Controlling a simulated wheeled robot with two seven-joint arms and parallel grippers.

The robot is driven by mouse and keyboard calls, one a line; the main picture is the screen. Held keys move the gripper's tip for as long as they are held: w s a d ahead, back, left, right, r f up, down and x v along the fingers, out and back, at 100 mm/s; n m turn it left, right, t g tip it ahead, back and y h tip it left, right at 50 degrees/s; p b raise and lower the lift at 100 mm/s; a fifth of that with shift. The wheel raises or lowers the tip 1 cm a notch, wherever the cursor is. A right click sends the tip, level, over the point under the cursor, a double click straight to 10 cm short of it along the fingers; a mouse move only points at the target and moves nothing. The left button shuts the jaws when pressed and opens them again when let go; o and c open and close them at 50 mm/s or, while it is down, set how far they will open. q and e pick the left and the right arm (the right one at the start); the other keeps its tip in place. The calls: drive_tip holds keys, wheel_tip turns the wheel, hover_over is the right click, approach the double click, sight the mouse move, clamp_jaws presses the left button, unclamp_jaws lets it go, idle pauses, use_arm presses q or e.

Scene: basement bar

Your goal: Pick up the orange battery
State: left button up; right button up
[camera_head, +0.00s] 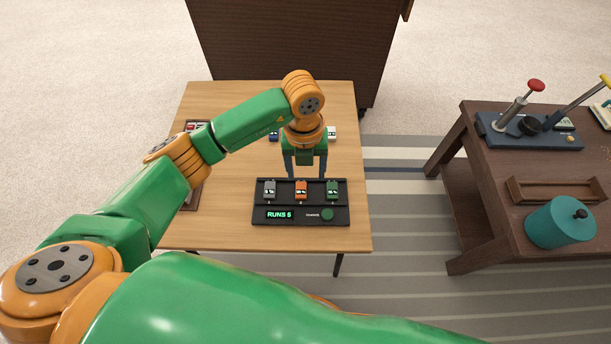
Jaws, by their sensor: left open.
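The orange battery (301,190) stands in the middle slot of a black charger (300,217) on the light wooden table. A grey battery (270,189) is in the slot to its left and a green battery (332,190) in the slot to its right. The charger's display reads "RUNS 5", with a green button beside it. My left gripper (305,174) points down just behind the orange battery, in the picture a little above it. Its two fingers are apart, and I see nothing between them. I cannot tell its exact height. My right gripper is not in view.
The wooden table (220,225) is bare around the charger's front. Small blue and white items (331,133) lie behind my gripper, and a brown tray (190,197) is partly hidden by my left arm. A dark side table (480,220) stands right, with a teal pot (560,225).

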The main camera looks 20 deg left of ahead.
sight(301, 189)
use_arm(q)
drive_tip(key=f, duration=0.4)
drive_tip(key=a+f, duration=0.1)
drive_tip(key=f, duration=0.2)
drive_tip(key=shift+s+b, duration=0.25)
drive_tip(key=shift+b, duration=0.15)
drive_tip(key=shift+r, duration=0.15)
clamp_jaws()
